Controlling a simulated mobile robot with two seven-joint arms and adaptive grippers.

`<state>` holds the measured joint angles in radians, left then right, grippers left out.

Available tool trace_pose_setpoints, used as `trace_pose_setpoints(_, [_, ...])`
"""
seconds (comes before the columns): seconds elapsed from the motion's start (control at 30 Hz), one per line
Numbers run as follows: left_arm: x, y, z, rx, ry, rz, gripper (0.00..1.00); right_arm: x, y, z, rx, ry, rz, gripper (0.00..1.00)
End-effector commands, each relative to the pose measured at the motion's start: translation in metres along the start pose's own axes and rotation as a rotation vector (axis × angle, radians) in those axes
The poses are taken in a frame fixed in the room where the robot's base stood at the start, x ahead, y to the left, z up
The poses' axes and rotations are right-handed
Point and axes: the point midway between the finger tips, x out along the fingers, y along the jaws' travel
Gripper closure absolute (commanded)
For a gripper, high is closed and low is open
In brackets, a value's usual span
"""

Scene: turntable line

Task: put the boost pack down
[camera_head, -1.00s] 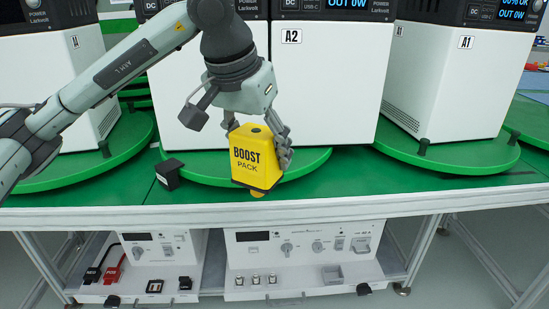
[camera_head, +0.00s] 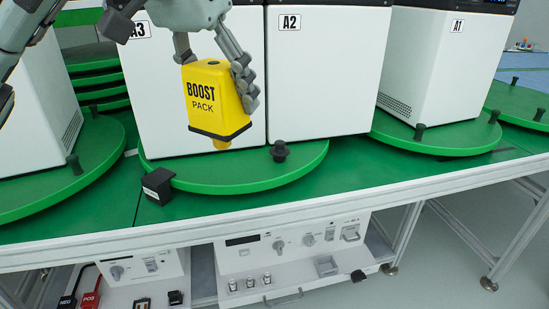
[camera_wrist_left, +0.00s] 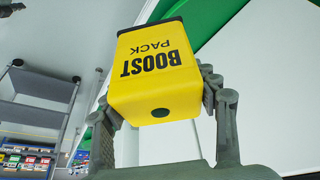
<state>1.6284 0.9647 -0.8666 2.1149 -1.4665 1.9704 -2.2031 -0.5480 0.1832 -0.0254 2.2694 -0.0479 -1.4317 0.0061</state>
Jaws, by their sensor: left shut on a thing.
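The yellow boost pack (camera_head: 217,98) is held upright, slightly tilted, by my left gripper (camera_head: 215,68) in the head view. The fingers are shut on its two sides near the top. The pack is in front of the white unit marked A3 (camera_head: 190,140). Its dark base and a yellow stub below appear clear of the green turntable (camera_head: 230,178), though the exact gap is hard to judge. In the left wrist view the boost pack (camera_wrist_left: 155,80) fills the middle between the fingers, its lettering upside down. My right gripper is not in view.
A small black block (camera_head: 158,186) sits at the turntable's left edge. A black knob (camera_head: 279,151) stands on the turntable's right part. White units A2 (camera_head: 318,90) and A1 (camera_head: 450,75) stand to the right. A lower shelf holds a control panel (camera_head: 295,250) with knobs.

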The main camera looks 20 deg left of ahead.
Motion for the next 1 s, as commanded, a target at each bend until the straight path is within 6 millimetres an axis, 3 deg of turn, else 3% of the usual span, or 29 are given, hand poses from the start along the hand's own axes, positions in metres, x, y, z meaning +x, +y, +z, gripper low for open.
trace_pose_setpoints(0.17, [-0.001,0.001,-0.004,0.003,0.004,0.003,1.0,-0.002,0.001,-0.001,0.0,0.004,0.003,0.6])
trace_pose_setpoints(0.37, [0.029,0.003,-0.026,0.003,0.001,0.004,1.0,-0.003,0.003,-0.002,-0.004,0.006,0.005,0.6])
trace_pose_setpoints(0.7, [0.088,0.008,-0.071,0.004,0.004,0.004,1.0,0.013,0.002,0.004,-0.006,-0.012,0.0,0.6])
trace_pose_setpoints(1.0, [0.107,0.008,-0.081,0.004,0.005,0.003,1.0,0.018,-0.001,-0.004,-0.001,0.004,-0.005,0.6])
